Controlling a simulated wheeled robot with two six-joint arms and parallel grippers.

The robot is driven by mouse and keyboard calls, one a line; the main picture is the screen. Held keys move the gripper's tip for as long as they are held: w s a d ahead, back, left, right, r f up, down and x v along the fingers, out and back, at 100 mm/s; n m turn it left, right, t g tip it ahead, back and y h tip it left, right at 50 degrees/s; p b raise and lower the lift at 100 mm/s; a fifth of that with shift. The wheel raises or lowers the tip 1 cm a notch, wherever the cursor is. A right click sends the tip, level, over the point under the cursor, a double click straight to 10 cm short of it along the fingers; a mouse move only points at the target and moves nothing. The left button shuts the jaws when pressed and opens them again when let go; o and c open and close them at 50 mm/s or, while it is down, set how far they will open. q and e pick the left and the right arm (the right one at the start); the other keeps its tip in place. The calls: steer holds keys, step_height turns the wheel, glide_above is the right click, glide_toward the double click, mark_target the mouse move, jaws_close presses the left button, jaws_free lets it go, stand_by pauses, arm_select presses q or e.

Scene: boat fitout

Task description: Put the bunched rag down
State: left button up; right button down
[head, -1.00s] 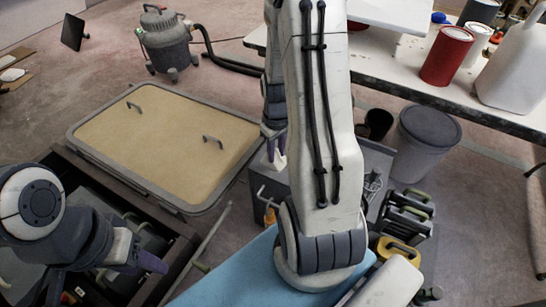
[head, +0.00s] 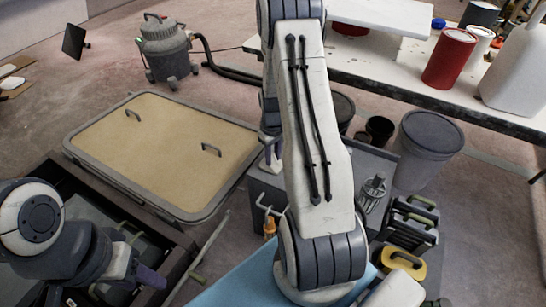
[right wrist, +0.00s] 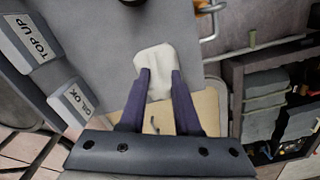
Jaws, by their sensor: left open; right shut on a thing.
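The bunched rag (right wrist: 155,62) is a crumpled off-white lump between the two purple fingers of my right gripper (right wrist: 160,76) in the right wrist view. The fingers are shut on it. Behind it is a flat grey surface (right wrist: 100,50); I cannot tell whether the rag touches it. My left gripper (head: 150,278) is open and empty at lower left, over the dark open drawer unit (head: 120,199).
A tan hatch panel (head: 165,150) with two handles lies left of the cabinet. A grey bin (head: 427,145) and a white table (head: 390,70) stand to the right.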

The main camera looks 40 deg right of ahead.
steer(key=shift+f, duration=0.15)
steer(key=c, duration=0.6)
jaws_free()
